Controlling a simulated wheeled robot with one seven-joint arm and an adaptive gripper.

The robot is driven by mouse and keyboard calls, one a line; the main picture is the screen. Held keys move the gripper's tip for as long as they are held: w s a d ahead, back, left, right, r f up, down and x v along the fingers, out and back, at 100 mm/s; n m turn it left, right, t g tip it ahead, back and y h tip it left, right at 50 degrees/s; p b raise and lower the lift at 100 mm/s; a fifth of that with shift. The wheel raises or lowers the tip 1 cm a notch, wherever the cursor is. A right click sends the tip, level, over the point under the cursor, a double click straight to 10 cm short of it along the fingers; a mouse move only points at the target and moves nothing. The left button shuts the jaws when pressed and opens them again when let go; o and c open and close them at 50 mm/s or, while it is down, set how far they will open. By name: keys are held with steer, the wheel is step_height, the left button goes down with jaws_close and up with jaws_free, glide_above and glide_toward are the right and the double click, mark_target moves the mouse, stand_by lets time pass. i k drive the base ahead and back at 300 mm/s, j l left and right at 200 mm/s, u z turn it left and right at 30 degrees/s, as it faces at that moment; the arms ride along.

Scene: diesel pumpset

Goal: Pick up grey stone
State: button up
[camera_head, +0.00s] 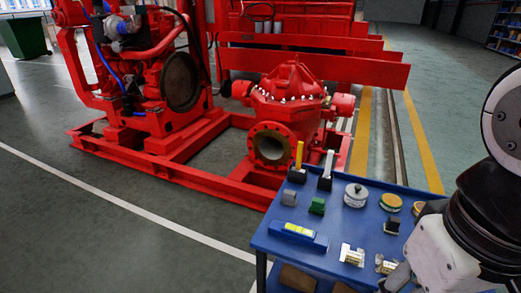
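A small grey block (289,197), which looks like the grey stone, sits on the blue table (262,243) near its left edge. It is beside a green block (317,206) and behind a blue tool with a yellow-green strip (299,233). Nothing holds it. My arm shows at the right edge, over the right side of the table. My gripper's fingers are not in view.
Two brush-like tools (299,156) (327,171) stand in dark bases at the table's back. A red pumpset (288,110) stands behind.

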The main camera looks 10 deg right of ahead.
mark_target(289, 198)
steer(key=u, duration=0.45)
steer(key=l+u, duration=0.1)
steer(key=u, duration=1.2)
steer(key=k+u, duration=0.1)
steer(key=u, duration=0.3)
steer(key=k+l+u, duration=0.3)
steer(key=k+j, duration=0.05)
